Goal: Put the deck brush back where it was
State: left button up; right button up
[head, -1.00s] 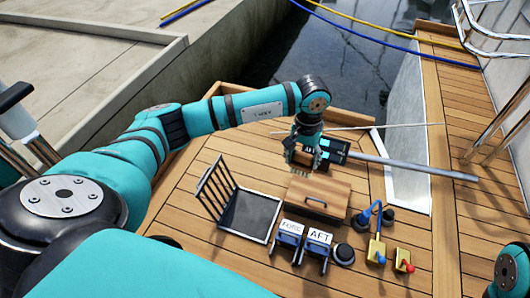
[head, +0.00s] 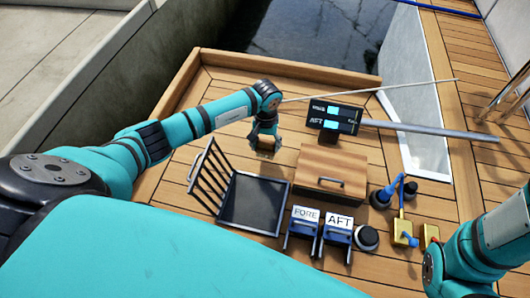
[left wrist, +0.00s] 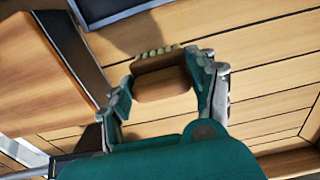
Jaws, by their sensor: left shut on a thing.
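The deck brush is a small brown wooden block with pale bristles along one edge. In the left wrist view the brush (left wrist: 162,82) sits between the two fingers of my left gripper (left wrist: 165,85), which is shut on it. In the head view my left gripper (head: 264,143) points down above the deck, left of the display panel and behind the black slatted rack. The brush shows there only as a small brown patch, mostly hidden by the fingers. My right arm shows at the lower right of the head view, but I cannot see its gripper.
A display panel (head: 334,118) is behind the box. FORE (head: 304,226) and AFT (head: 337,232) units and valves (head: 403,232) stand in front. Deck left of the gripper is clear.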

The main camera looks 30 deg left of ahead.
aim_at(266, 150)
pick_arm(q)
jog(key=shift+f+b, duration=1.15)
jog(key=shift+f, duration=0.75)
jog(key=shift+f, duration=0.2)
jog(key=o, duration=1.1)
jog(key=shift+o, duration=0.2)
jog(key=shift+r, duration=0.1)
